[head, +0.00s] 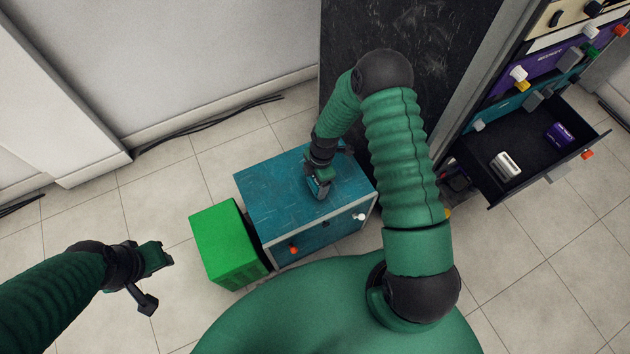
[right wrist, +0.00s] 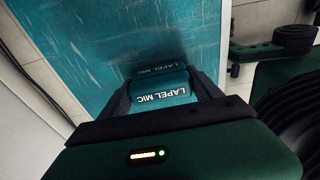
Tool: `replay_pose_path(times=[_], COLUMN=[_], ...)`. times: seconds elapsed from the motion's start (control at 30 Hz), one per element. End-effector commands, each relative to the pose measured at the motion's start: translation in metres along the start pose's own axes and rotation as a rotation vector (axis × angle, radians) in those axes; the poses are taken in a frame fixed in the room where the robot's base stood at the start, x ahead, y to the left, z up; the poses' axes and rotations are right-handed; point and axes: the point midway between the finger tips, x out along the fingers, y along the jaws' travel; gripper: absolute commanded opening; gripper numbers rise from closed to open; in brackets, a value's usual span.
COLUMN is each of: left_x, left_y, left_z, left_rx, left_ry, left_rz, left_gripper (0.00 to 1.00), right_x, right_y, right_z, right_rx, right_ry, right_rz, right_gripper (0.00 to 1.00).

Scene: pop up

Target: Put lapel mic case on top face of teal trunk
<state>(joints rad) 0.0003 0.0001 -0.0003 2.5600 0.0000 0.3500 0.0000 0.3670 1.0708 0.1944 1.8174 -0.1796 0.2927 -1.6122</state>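The teal trunk (head: 265,190) stands on the floor in the middle of the head view, its scuffed top face up. My right gripper (head: 318,187) is over the right part of that top face. In the right wrist view its fingers are shut on the teal lapel mic case (right wrist: 162,93), which shows white LAPEL MIC lettering. The trunk's top (right wrist: 80,45) lies right behind the case; whether they touch I cannot tell. My left gripper (head: 158,280) is open and empty above the floor at the left.
A green box (head: 228,245) stands against the trunk's left side. At the right, an open black drawer (head: 500,150) holds a white item (head: 505,165) and a purple item (head: 559,134). The trunk's left top area is bare. Dark cables lie along the wall.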

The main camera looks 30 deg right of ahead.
Motion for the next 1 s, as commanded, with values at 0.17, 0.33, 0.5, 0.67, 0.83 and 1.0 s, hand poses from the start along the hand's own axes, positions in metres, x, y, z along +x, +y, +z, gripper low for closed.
replay_pose_path(times=[0.17,0.33,0.5,0.67,0.83,1.0], left_x=[0.0,0.0,-0.004,-0.021,-0.039,-0.049], left_y=[0.0,0.0,0.0,0.0,0.0,0.0], left_z=[0.0,0.0,-0.001,-0.005,-0.009,-0.011], left_rx=[0.001,0.001,0.0,0.0,0.001,0.001], left_ry=[0.0,0.0,0.0,0.0,0.0,0.0], left_rz=[0.0,0.0,0.0,0.0,0.0,0.0], left_gripper=[0.36,0.36,0.36,0.36,0.36,0.36], right_x=[0.0,-0.001,-0.008,-0.043,-0.089,-0.117], right_y=[0.0,0.0,0.001,0.001,0.001,0.001], right_z=[0.0,0.0,0.0,0.0,-0.001,-0.001], right_rx=[0.001,0.001,0.002,0.003,0.001,0.002], right_ry=[-0.001,-0.002,-0.001,-0.001,-0.002,-0.001], right_rz=[0.0,0.001,0.002,0.005,0.004,0.003], right_gripper=[0.94,0.94,0.94,0.94,0.94,0.94])
